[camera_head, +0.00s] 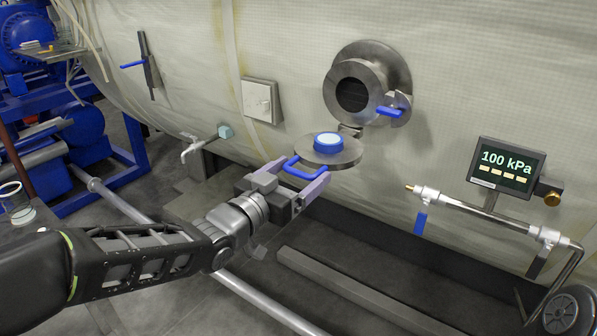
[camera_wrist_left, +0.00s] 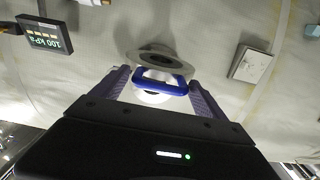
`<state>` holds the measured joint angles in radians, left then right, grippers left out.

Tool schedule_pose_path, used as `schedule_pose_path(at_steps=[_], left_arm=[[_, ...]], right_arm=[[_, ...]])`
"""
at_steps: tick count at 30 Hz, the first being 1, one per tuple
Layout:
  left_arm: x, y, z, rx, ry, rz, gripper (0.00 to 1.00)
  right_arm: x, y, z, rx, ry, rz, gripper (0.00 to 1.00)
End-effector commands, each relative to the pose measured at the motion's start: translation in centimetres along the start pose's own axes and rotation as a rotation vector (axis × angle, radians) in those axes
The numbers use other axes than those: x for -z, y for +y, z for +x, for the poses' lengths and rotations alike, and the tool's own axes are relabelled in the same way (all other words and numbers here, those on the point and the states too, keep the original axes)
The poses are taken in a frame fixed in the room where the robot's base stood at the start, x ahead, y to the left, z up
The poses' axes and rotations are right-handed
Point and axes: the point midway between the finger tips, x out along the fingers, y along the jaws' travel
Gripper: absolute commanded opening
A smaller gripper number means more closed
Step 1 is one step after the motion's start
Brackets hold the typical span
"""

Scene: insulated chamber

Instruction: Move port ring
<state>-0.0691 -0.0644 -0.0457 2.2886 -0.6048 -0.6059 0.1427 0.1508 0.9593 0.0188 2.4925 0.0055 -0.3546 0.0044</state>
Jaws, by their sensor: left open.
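The round grey port (camera_head: 353,92) in the chamber wall is open, with a dark bore. Its round metal door (camera_head: 340,156) hangs swung down below it, lying about flat. A blue ring with a pale top (camera_head: 328,142) sits on the door. A blue loop handle (camera_head: 304,172) sticks out from the door's near edge. My left gripper (camera_head: 299,176) is open, its two fingers either side of this handle. In the left wrist view the handle (camera_wrist_left: 163,78) shows between the finger tips; whether they touch it I cannot tell. My right gripper is not in view.
A blue latch lever (camera_head: 391,112) sits at the port's right. A pressure display (camera_head: 506,168) reading 100 kPa and a pipe with valves (camera_head: 480,215) stand to the right. A wall box (camera_head: 262,101) and a small tap (camera_head: 205,141) are to the left. A beam (camera_head: 345,290) lies low in front.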

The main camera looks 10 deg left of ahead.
Motion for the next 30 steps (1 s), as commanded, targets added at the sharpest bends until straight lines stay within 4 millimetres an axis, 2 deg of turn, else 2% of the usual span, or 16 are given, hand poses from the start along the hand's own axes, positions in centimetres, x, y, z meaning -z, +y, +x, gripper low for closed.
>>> schedule_pose_path(at_steps=[4, 30], left_arm=[[0.01, 0.00, -0.02, 0.000, 0.000, 0.000, 0.82], [-0.03, 0.13, -0.04, -0.003, -0.001, 0.001, 0.11]], right_arm=[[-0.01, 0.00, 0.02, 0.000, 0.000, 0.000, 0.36], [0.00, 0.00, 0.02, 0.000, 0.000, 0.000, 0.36]])
